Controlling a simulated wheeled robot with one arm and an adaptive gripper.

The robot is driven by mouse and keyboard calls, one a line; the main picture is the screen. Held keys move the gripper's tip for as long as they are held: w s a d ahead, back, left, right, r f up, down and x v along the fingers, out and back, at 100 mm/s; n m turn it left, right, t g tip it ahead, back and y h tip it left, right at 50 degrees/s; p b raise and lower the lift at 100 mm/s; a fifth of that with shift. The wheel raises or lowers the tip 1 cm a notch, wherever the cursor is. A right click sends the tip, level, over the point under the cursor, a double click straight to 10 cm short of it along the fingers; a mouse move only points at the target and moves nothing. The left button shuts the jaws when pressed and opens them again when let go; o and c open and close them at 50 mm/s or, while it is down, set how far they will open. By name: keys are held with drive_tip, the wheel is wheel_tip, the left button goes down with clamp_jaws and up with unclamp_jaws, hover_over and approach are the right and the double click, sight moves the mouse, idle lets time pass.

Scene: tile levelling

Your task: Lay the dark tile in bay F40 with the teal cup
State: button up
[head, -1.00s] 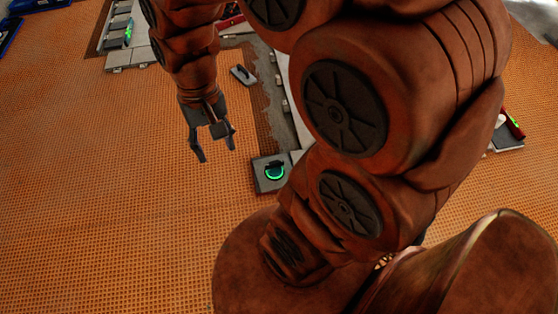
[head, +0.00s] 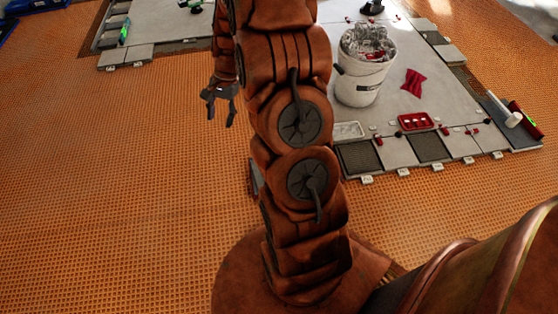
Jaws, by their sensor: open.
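My gripper (head: 220,120) hangs open and empty above the orange mesh floor, left of my arm. A small sliver of a grey block (head: 253,180) shows at the left edge of my arm, below the gripper. The rest of it, with the glowing green-teal cup on it, is hidden behind my arm. Two dark square bays, one at the left (head: 360,158) and one further right (head: 428,148), lie in the front row of pale tiles. The tags along the front edge are too small to read, so I cannot tell which is F40.
A white bucket (head: 363,75) stands on the pale slab (head: 450,95). A red cloth (head: 413,83), a red tray (head: 416,122) and a white tray (head: 348,130) lie near it. A mallet (head: 503,110) lies at the right corner. The mesh floor (head: 110,190) at left is clear.

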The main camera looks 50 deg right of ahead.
drive_tip(key=d+f+m+b, duration=0.3)
drive_tip(key=d+f, duration=0.4)
drive_tip(key=f, duration=0.7)
drive_tip(key=s+d+f+m+t+b, duration=0.1)
drive_tip(key=d+f+m+b, duration=0.3)
drive_tip(key=f, duration=1)
drive_tip(key=s+d+f+m+t+b, duration=0.1)
drive_tip(key=d+f+m+b, duration=0.2)
drive_tip(key=d+f+b, duration=0.4)
drive_tip(key=shift+s+d+f+m, duration=0.1)
drive_tip(key=shift+d+f, duration=0.7)
drive_tip(key=shift+f, duration=0.45)
drive_tip(key=shift+w+d+f+m, duration=0.1)
drive_tip(key=shift+d+f, duration=0.75)
drive_tip(key=shift+f, duration=0.45)
drive_tip(key=shift+s+d+f+m, duration=0.1)
drive_tip(key=shift+d+f, duration=0.7)
drive_tip(key=shift+f, duration=0.45)
drive_tip(key=shift+b+x, duration=1.5)
drive_tip(key=shift+x, duration=2.35)
clamp_jaws()
